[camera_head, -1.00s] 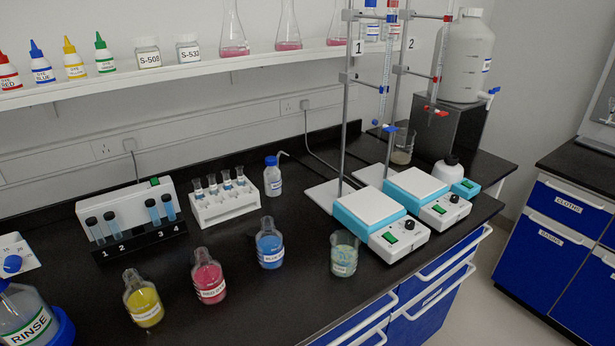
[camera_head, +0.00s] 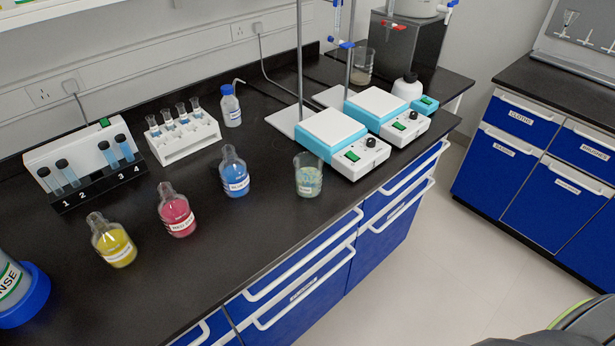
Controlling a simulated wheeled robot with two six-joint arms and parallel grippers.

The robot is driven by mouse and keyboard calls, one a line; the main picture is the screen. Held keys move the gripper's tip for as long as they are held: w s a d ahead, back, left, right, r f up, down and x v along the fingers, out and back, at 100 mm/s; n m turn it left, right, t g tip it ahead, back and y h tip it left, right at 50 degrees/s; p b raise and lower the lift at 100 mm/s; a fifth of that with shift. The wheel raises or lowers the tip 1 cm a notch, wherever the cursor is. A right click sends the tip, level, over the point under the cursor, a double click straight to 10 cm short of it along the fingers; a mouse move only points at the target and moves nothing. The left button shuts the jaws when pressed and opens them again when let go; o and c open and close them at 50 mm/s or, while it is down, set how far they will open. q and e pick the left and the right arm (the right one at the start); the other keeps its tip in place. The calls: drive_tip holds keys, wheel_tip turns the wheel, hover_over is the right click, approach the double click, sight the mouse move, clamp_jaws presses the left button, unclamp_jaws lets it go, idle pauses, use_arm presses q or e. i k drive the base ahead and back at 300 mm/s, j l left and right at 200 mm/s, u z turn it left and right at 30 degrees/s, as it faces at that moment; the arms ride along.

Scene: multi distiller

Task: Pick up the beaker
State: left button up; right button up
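A glass beaker (camera_head: 308,176) with cloudy greenish liquid and a small label stands upright on the black bench top, near its front edge. It is just left of the front hotplate and right of the blue bottle. A second glass beaker (camera_head: 363,68) stands at the back beside the dark box, with a little murky content. Neither gripper is in view.
Yellow (camera_head: 115,246), red (camera_head: 177,215) and blue (camera_head: 234,178) bottles stand in a row left of the beaker. Two hotplates (camera_head: 333,132) (camera_head: 380,105) with tall stand rods are on its right. The bench ends at drawers with white handles (camera_head: 303,280). Grey floor (camera_head: 440,250) is clear.

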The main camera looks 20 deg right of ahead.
sight(309, 165)
drive_tip(key=u, duration=0.35)
drive_tip(key=i+l+u, duration=0.1)
drive_tip(key=l+u, duration=0.35)
drive_tip(key=l, duration=0.35)
drive_tip(key=l+u, duration=0.5)
drive_tip(key=l, duration=0.3)
